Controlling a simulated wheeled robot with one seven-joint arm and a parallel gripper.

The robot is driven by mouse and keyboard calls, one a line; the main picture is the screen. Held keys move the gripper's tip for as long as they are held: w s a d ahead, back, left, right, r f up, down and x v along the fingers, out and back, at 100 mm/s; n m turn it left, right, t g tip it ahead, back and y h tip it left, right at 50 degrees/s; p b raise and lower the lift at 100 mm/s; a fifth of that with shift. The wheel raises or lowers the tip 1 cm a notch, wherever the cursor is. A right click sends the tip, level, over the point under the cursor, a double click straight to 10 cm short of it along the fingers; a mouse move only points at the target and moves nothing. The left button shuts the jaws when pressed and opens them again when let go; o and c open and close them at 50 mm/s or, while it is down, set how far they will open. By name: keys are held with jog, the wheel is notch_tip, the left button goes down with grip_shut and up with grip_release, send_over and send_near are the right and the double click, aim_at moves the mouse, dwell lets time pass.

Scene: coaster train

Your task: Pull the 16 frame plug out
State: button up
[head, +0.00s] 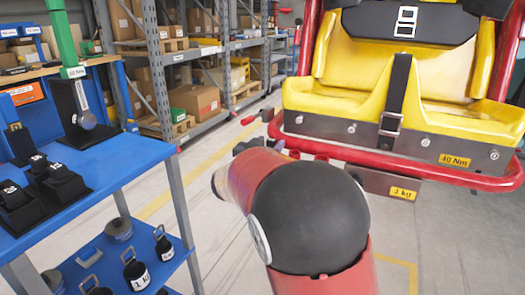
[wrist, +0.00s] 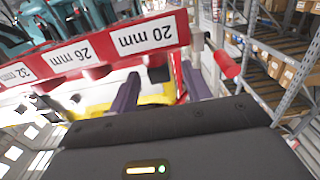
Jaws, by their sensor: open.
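In the wrist view a red bar (wrist: 100,54) carries upside-down white labels reading 20 mm, 26 mm and 32 mm. Red round plug ends show along its lower edge; one lies beyond the gap between my fingers. A red cylinder (wrist: 226,64) stands out to the right of the bar, with a grey part beside it. I see no 16 label, so I cannot tell which piece is the 16 frame plug. My gripper (wrist: 160,72) is open, its two purple fingers pointing toward the bar, with nothing visibly held.
A yellow coaster seat (head: 395,85) in a red tube frame stands at right in the head view. A blue workbench (head: 95,175) with black weights is at left. Grey shelving (head: 200,52) with boxes stands behind.

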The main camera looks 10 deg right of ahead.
jog(key=shift+w+d, duration=0.45)
jog(key=shift+w, duration=0.15)
grip_shut()
jog(key=shift+r, duration=0.1)
